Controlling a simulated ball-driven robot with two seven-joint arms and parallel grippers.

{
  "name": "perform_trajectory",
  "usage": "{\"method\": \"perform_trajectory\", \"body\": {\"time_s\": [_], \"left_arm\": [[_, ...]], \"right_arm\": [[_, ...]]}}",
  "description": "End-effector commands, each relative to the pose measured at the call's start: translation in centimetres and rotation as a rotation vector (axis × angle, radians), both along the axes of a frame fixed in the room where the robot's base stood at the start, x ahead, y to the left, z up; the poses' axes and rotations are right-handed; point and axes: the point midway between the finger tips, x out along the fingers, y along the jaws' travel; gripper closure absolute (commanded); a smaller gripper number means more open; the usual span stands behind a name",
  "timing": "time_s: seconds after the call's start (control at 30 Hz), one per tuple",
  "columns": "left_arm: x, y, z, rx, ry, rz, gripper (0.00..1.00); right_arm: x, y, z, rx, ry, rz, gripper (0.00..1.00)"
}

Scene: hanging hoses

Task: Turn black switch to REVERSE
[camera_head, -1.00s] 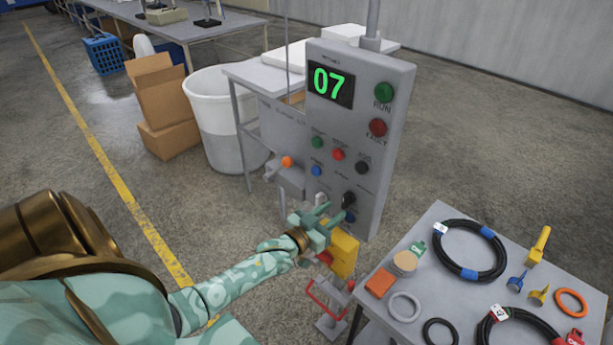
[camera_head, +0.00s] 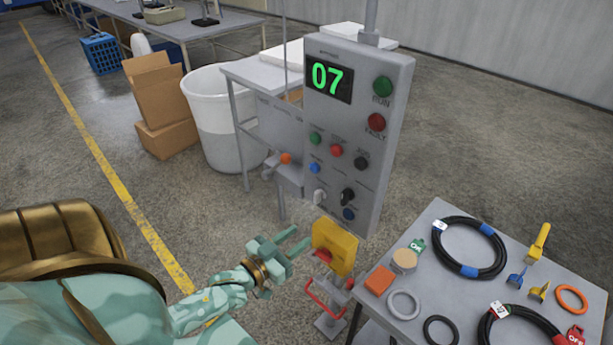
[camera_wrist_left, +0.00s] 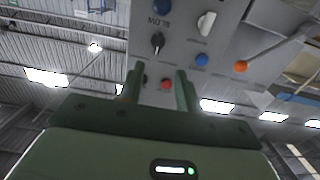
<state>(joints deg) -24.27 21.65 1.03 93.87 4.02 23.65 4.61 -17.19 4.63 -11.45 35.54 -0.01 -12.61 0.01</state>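The black switch (camera_head: 347,196) is a small knob low on the grey control panel (camera_head: 392,130), right of a white switch (camera_head: 319,198) and just above a blue button (camera_head: 348,214). Its labels are too small to read in the head view. My left gripper (camera_head: 303,238) is open and empty, apart from the panel, to the lower left of the switch. In the left wrist view the black switch (camera_wrist_left: 157,42) shows beyond the two spread fingers (camera_wrist_left: 159,76), with the white switch (camera_wrist_left: 206,23) to its right. My right gripper is not in view.
A yellow box (camera_head: 336,246) on a red-handled stand is close beside my left gripper. A grey table (camera_head: 455,262) with coiled hoses and small parts stands at the lower right. The panel display (camera_head: 328,79) reads 07. A white bin (camera_head: 215,120) stands behind left.

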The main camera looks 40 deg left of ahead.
Motion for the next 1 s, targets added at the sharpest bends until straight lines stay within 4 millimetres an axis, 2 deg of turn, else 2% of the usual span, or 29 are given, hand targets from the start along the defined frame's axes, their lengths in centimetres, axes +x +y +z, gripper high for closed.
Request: {"method": "perform_trajectory", "body": {"time_s": [0.03,0.1,0.2,0.27,0.33,0.4,0.57,1.0], "left_arm": [[-0.3,0.3,-1.9,-0.001,-0.003,0.001,0.65],[-0.3,0.7,-2.6,-0.031,-0.023,0.011,0.65],[0.0,1.1,-2.1,-0.059,-0.04,0.029,0.65],[0.2,0.8,-1.0,-0.064,-0.04,0.026,0.65],[0.4,0.2,1.1,-0.057,-0.036,0.013,0.65],[0.7,-0.3,2.1,-0.042,-0.025,0.002,0.65],[2.2,-0.4,1.9,-0.003,-0.011,0.0,0.65],[12.7,-1.2,1.8,-0.005,-0.01,0.001,0.65]], "right_arm": [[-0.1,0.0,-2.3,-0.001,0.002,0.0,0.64],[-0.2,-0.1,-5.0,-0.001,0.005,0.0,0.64],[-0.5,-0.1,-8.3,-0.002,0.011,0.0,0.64],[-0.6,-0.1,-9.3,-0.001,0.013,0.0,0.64],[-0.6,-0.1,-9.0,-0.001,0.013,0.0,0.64],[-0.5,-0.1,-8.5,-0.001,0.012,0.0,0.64],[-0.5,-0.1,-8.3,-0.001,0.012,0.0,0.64],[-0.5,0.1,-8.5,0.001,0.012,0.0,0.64]]}}
